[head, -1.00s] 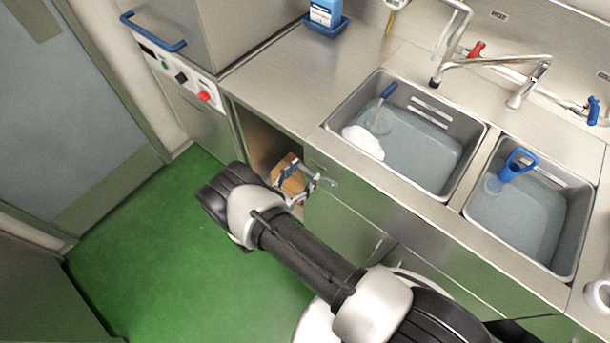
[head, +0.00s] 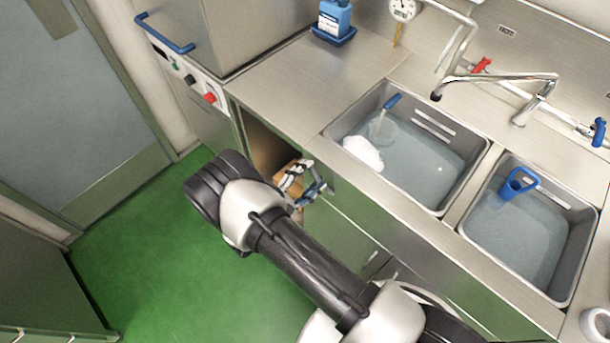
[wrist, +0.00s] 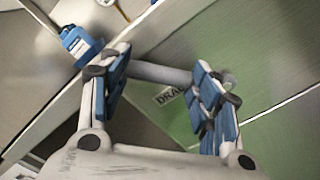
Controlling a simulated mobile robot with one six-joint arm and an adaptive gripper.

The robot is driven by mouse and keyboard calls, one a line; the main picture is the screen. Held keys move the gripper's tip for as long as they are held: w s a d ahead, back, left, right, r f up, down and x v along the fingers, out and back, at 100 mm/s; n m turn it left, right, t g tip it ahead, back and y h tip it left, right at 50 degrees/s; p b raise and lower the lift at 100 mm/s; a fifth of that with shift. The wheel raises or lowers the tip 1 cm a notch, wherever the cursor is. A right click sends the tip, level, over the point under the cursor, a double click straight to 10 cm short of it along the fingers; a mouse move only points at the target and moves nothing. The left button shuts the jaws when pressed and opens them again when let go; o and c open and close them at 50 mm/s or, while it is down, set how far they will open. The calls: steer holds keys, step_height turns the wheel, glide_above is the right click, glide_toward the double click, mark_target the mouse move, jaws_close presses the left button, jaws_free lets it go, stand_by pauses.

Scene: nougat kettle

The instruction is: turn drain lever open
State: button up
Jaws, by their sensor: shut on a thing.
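The drain lever (wrist: 162,73) is a grey round bar that lies across between my fingers in the wrist view. A label plate (wrist: 168,95), partly covered and starting "DRA", is on the green-tinted panel beside it. My gripper (wrist: 165,82) has blue-padded fingers on both sides of the bar and is shut on it. In the head view my gripper (head: 310,184) is at the cabinet front below the left sink, beside the open compartment. My gripper largely hides the lever there.
The left sink (head: 338,125) and right sink (head: 468,212) hold water. A blue bottle (head: 335,18) stands on the counter. The green floor (head: 165,265) is clear.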

steer(key=d+m, duration=0.1)
steer(key=m, duration=0.1)
steer(key=s+d+r+m, duration=0.1)
steer(key=shift+s+r+m, duration=0.2)
steer(key=shift+s+m, duration=0.1)
steer(key=shift+m, duration=0.1)
steer(key=shift+s+d+r+m, duration=0.1)
steer(key=shift+s+d+m, duration=0.45)
steer(key=shift+m, duration=0.45)
steer(key=shift+s+d+r+m, duration=0.1)
steer(key=shift+s+d+m, duration=0.25)
steer(key=shift+d+m, duration=0.5)
steer(key=shift+a+m, duration=0.2)
steer(key=shift+m, duration=0.05)
steer(key=o, duration=1.5)
steer(key=shift+o, duration=0.2)
steer(key=v, duration=1.2)
